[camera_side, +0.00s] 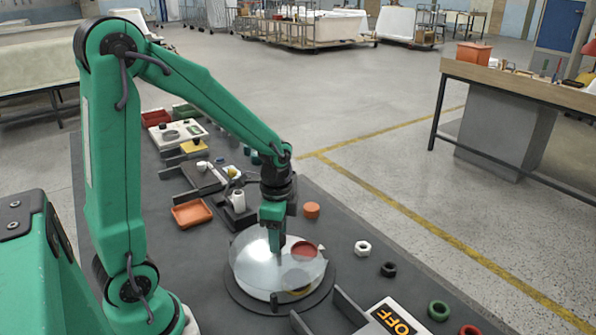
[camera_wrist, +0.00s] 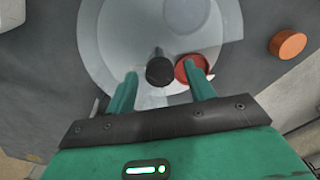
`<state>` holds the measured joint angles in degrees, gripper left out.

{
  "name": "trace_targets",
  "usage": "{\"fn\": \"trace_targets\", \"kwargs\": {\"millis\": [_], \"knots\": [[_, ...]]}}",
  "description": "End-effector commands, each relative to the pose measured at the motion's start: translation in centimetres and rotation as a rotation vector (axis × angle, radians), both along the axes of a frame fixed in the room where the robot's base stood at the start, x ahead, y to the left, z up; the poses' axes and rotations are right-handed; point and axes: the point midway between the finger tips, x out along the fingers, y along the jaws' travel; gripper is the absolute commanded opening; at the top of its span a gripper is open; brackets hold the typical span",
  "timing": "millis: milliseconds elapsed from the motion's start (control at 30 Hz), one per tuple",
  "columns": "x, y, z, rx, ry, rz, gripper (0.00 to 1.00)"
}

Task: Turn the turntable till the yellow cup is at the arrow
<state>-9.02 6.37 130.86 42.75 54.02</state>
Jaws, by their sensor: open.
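The turntable (camera_side: 250,270) is a pale, shiny disc on a dark round base; it also shows in the wrist view (camera_wrist: 115,45). A red cup (camera_side: 306,249) is at its right side, beside my right finger in the wrist view (camera_wrist: 192,70). A grey round shape (camera_side: 296,279) lies nearer the front, with a thin yellow strip (camera_side: 300,291) at its edge, perhaps the yellow cup, mostly hidden. A dark upright peg (camera_wrist: 160,70) shows between my fingertips. A small white mark (camera_side: 321,247) is at the right rim; I cannot tell if it is the arrow. My gripper (camera_side: 280,250) is open, low over the disc.
An orange round block (camera_side: 312,210) stands behind the disc. White (camera_side: 363,248), black (camera_side: 388,269) and green (camera_side: 438,310) nuts lie to the right. A dark rail (camera_side: 350,306) and an OFF sign (camera_side: 396,318) are in front. An orange tray (camera_side: 191,213) is at the left.

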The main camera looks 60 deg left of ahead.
Motion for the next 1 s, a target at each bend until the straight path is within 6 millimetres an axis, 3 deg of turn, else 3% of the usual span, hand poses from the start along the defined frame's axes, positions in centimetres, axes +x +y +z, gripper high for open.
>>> {"fn": "trace_targets", "kwargs": {"millis": [200, 500, 1000], "knots": [[0.00, 0.00, -0.04, 0.000, 0.000, 0.000, 0.53], [0.00, 0.00, -0.01, 0.000, 0.000, 0.000, 0.00], [0.01, -0.01, 0.02, 0.000, 0.000, 0.041, 0.00]]}}
